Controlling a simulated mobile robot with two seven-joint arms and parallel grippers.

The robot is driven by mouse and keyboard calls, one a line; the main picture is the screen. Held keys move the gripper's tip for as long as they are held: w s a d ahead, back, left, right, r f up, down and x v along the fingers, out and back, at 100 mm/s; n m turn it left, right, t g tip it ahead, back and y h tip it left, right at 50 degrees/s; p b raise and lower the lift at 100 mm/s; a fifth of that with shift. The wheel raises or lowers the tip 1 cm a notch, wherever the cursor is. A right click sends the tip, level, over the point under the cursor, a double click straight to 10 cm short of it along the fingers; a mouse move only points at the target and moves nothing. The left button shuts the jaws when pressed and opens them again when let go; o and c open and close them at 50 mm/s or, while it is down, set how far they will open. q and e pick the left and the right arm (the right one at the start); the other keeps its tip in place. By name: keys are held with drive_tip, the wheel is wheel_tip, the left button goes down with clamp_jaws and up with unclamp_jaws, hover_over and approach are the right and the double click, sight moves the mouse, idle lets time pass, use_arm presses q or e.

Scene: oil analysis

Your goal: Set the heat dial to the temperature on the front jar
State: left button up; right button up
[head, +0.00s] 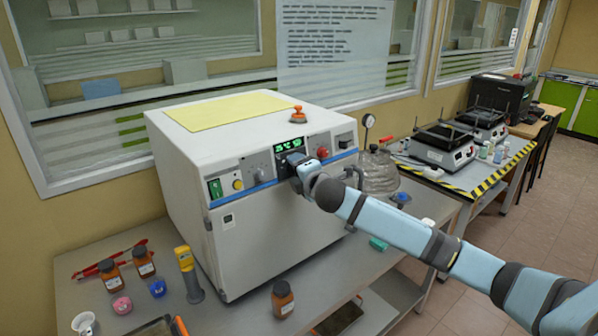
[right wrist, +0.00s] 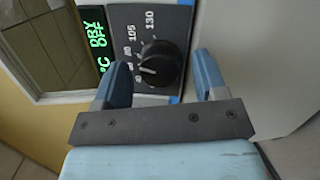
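The heat dial (right wrist: 160,62) is a black round knob in the right wrist view, with a printed scale including 105 and 130. Its white pointer mark faces left, toward the lower numbers; the exact value is unclear. My right gripper (head: 290,162) is at the control panel of the white oven (head: 265,245). Its two fingers stand apart on either side of the dial, with visible gaps, so it looks open. In the head view it hides the dial. The front jar (head: 283,299), brown with a pale label, stands on the bench; its label is unreadable. My left gripper is out of view.
Two more brown jars (head: 110,276) (head: 143,262) stand at the left. A yellow-and-grey tool (head: 187,272) stands beside the oven. The green display (head: 290,145) shows "DRY OFF" in the wrist view.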

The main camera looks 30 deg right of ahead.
drive_tip(key=shift+s, duration=0.1)
drive_tip(key=s+a+r+b, duration=0.1)
drive_tip(key=s+b, duration=0.1)
drive_tip(key=s, duration=1.1)
drive_tip(key=shift+s+a+r, duration=0.25)
drive_tip(key=shift+a, duration=0.15)
drive_tip(key=s+a+f+m+g+y+p, duration=0.1)
drive_tip(key=s+a+f+m+g+y, duration=0.2)
drive_tip(key=f, duration=0.7)
drive_tip(key=s+a+f+m+y+p, duration=0.1)
drive_tip(key=s+a+f+m, duration=0.15)
drive_tip(key=a+f, duration=0.5)
drive_tip(key=s+a+f+m+g, duration=0.1)
drive_tip(key=s+a+f+m, duration=0.4)
drive_tip(key=s+f, duration=0.4)
drive_tip(key=s+a+f+m+g+y+p, duration=0.1)
drive_tip(key=s+a+f+m, duration=0.4)
drive_tip(key=s+f, duration=0.4)
drive_tip(key=shift+s+a+g+y, duration=0.3)
drive_tip(key=shift+s+a, duration=0.1)
drive_tip(key=shift+a, duration=0.1)
